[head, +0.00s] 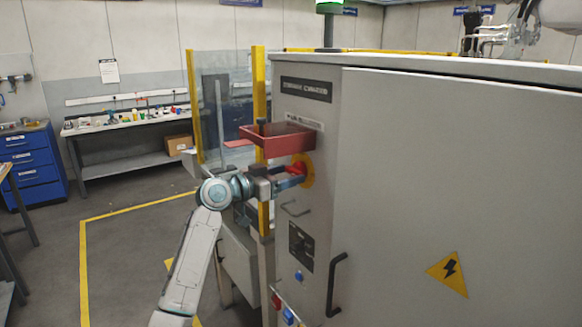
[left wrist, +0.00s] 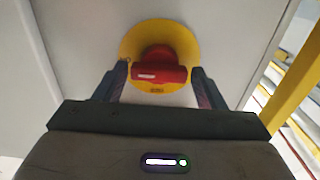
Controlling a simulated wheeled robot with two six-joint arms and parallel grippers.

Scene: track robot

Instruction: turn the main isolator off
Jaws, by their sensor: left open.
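The main isolator is a red rotary handle (head: 298,168) on a round yellow plate (head: 310,172), on the narrow side face of the grey cabinet (head: 420,180). In the left wrist view, the red handle (left wrist: 160,73) sits in the middle of the yellow plate (left wrist: 128,48), its grip bar lying across the picture. My left gripper (head: 288,180) is open at the handle. In the left wrist view, its fingers (left wrist: 160,85) stand one on each side of the grip bar, with gaps showing. My right gripper is in neither view.
A red tray (head: 278,148) sits close above my left gripper. Below the isolator are a small handle (head: 296,209), a black panel (head: 301,246) and push buttons (head: 276,302). A clear guard with yellow posts (head: 191,105) stands behind. Open floor lies left.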

